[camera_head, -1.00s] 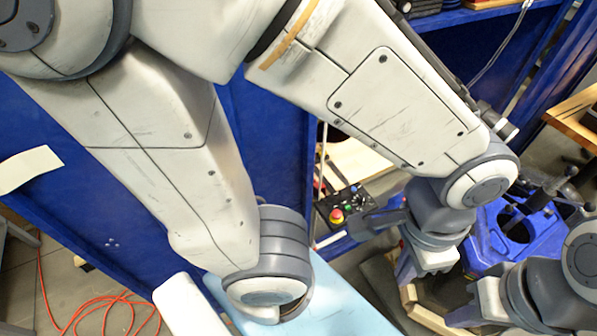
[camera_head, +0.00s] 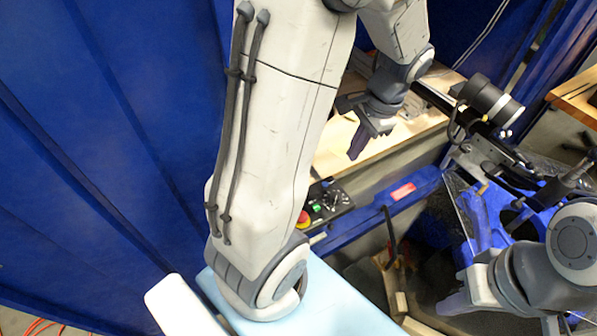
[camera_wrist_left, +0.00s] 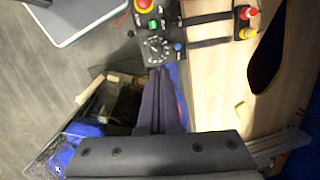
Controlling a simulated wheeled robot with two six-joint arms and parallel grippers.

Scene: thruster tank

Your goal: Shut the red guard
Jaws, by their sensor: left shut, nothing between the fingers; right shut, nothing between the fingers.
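A black control panel (camera_head: 330,203) sits at the front of the wooden bench, with a red mushroom button (camera_head: 303,217) and a green button. The panel (camera_wrist_left: 155,28) also shows in the left wrist view, with the red button, a green button and a ring of small knobs. I cannot pick out the red guard for sure. My left gripper (camera_head: 356,152) is shut and empty above the bench edge; in the wrist view its fingertips (camera_wrist_left: 159,72) appear just below the panel's knobs. My right gripper (camera_head: 455,305) is shut and empty at the lower right, far from the panel.
A blue frame (camera_head: 405,200) with a red label runs beside the panel. A pale blue surface (camera_head: 340,305) lies in front.

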